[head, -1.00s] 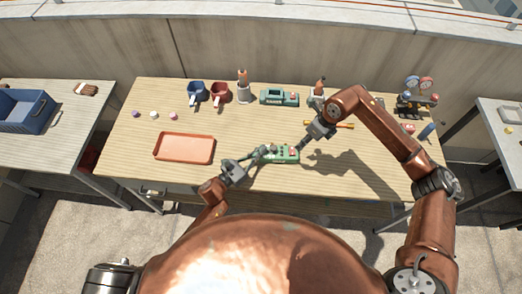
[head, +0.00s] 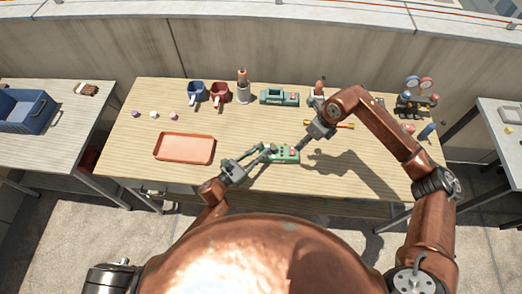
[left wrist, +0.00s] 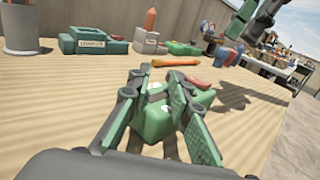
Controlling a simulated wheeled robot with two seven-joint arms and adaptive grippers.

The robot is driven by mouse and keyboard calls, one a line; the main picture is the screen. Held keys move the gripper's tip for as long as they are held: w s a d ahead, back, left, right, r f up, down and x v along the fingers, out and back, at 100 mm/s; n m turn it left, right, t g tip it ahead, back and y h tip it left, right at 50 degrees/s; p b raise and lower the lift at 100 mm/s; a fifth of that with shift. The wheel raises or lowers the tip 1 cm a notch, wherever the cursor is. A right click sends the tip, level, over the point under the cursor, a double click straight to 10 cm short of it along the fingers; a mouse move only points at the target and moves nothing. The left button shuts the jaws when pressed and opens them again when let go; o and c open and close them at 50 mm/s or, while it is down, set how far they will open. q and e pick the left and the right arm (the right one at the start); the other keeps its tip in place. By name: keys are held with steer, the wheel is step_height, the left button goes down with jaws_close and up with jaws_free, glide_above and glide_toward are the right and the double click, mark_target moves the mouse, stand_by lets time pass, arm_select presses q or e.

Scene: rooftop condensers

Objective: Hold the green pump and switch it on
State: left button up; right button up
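The green pump (head: 287,154) lies near the middle of the table, with a red knob (head: 293,153) at its right end. My left gripper (head: 266,152) is at its left end, fingers spread to either side. In the left wrist view, the pump (left wrist: 157,122) shows between the two green-padded fingers (left wrist: 158,76). The fingers look open, and I cannot see firm contact on both sides. My right gripper (head: 300,148) points down by the pump's red-knob end. Its fingers look together; whether they touch the pump cannot be told.
An orange tray (head: 184,162) lies at left. Blue (head: 197,92) and red (head: 220,92) holders, a grey cup (head: 243,95) and another green device (head: 279,96) stand along the back. An orange-handled tool (head: 343,126) lies behind my right gripper. Gauges (head: 417,95) stand at far right.

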arm_select(q)
steer(key=v, duration=1.2)
